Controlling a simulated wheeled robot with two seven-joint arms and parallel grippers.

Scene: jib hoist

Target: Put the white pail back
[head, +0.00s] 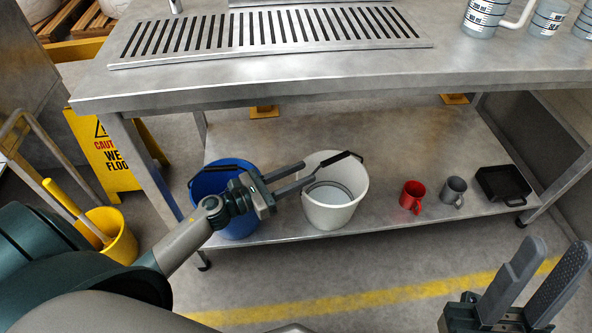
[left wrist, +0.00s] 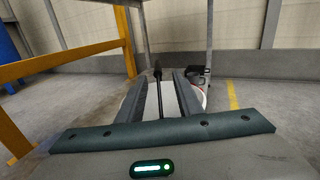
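The white pail (head: 347,210) stands upright on the lower shelf of the steel table, right of a blue pail (head: 238,224). Its dark handle grip (head: 338,161) lies across the top by the rim. My left gripper (head: 308,174) reaches in from the left, fingertips at the white pail's near-left rim. Its fingers are apart. In the left wrist view, a thin black bar (left wrist: 158,90) runs between the fingers (left wrist: 163,92), with a pale surface behind; I cannot tell whether they touch it. My right gripper (head: 545,262) is open and empty at the lower right.
A red mug (head: 412,196), a grey mug (head: 453,191) and a black tray (head: 502,185) stand on the shelf to the right. The table top (head: 270,78) overhangs the shelf. A yellow bucket (head: 112,236) and a wet floor sign (head: 100,150) stand at the left.

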